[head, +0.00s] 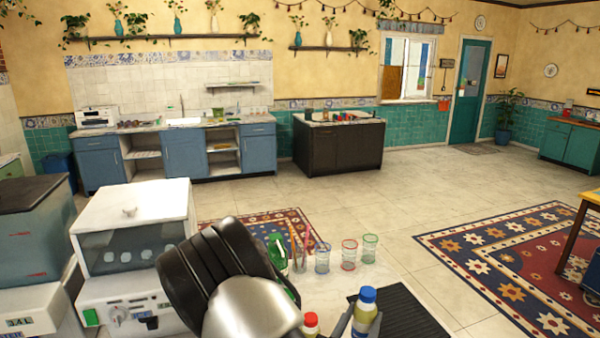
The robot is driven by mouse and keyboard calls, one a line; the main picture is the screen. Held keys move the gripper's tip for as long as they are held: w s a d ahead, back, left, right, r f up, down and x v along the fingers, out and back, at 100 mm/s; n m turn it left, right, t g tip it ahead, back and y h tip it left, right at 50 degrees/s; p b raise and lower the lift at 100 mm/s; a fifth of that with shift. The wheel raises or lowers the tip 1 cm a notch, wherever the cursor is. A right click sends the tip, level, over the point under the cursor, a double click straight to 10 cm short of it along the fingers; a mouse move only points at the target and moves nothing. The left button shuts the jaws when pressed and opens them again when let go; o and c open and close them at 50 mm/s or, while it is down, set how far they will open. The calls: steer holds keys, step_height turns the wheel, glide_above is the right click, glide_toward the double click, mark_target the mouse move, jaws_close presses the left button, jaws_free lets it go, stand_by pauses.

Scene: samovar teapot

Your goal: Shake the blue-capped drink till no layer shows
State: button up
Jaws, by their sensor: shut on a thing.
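The blue-capped drink (364,311) is at the bottom of the head view, upright or nearly so. Its blue cap and the pale yellowish upper part of the bottle show; the lower part is cut off by the frame edge. My gripper (359,324) is shut on this bottle, with dark finger parts at its sides. Most of the gripper is below the frame. I cannot tell from this view whether a layer shows in the drink.
A red-capped bottle (310,324) stands just left of the drink. Several small glasses with coloured rims, including a red-rimmed one (349,254), stand behind on the pale counter (335,287). A black ridged mat (408,312) lies right. A white machine (135,255) stands left.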

step_height(320, 180, up, 3)
steer(key=shift+f+p, duration=0.1)
steer(key=shift+p, duration=0.65)
steer(key=shift+f+b, duration=1.95)
steer(key=shift+f, duration=0.45)
step_height(320, 180, up, 5)
steer(key=p, duration=0.4)
step_height(320, 180, down, 5)
steer(key=b, duration=0.4)
step_height(320, 180, up, 5)
steer(key=p, duration=0.4)
steer(key=shift+f, duration=0.1)
steer(key=shift+f, duration=0.1)
